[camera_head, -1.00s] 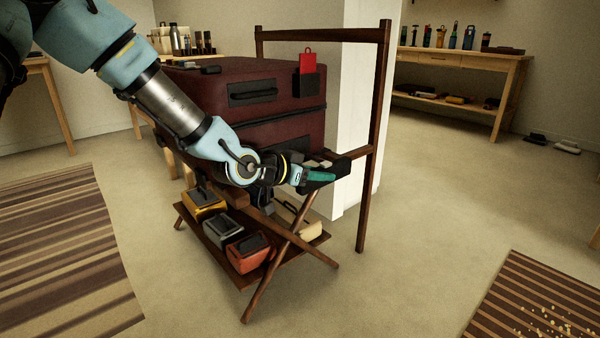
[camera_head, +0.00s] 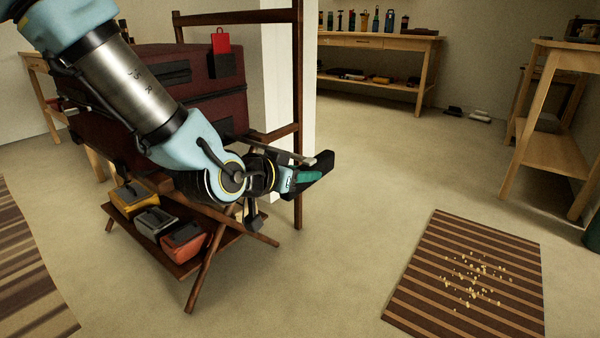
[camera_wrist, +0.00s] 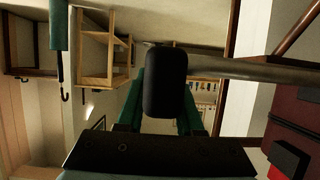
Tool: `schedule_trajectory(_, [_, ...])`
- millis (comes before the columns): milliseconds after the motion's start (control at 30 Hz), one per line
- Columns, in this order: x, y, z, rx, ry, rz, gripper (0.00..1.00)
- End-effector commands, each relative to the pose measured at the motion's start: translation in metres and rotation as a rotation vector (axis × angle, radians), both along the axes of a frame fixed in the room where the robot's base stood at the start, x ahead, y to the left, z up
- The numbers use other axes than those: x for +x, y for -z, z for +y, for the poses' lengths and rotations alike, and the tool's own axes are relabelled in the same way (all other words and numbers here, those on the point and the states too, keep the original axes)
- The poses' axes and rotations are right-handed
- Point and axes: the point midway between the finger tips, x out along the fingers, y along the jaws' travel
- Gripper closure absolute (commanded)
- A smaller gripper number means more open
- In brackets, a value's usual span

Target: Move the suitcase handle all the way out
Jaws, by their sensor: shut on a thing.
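The maroon suitcase (camera_head: 215,112) lies on a dark wooden folding rack, partly hidden behind my arm. Its pull-out handle stands out to the right, with a metal rod (camera_head: 290,161) running from the suitcase's side to a black grip (camera_head: 322,168). In the wrist view the black grip (camera_wrist: 166,82) lies between my green fingers, and the metal rod (camera_wrist: 250,70) runs right toward the suitcase (camera_wrist: 297,122). My gripper (camera_head: 308,177) is shut on the grip, clear of the suitcase's side. The second rod is not clearly visible.
The rack's upright post (camera_head: 298,110) stands close behind the handle. Several small boxes, including a yellow one (camera_head: 130,196), sit on the lower shelf. A striped mat (camera_head: 410,290) with scattered bits lies at right; the floor between is clear.

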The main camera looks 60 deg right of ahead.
Motion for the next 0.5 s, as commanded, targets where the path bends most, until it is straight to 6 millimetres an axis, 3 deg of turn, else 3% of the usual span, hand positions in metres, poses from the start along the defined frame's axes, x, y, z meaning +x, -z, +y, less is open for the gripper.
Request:
schedule_trajectory(200, [-0.0079, 0.0001, 0.0004, 0.001, 0.014, 0.005, 1.0])
schedule_trajectory(233, [-0.0082, 0.0001, 0.0004, 0.001, 0.014, 0.005, 0.64])
schedule_trajectory(500, [-0.0062, 0.0002, 0.0002, 0.001, 0.011, 0.004, 0.35])
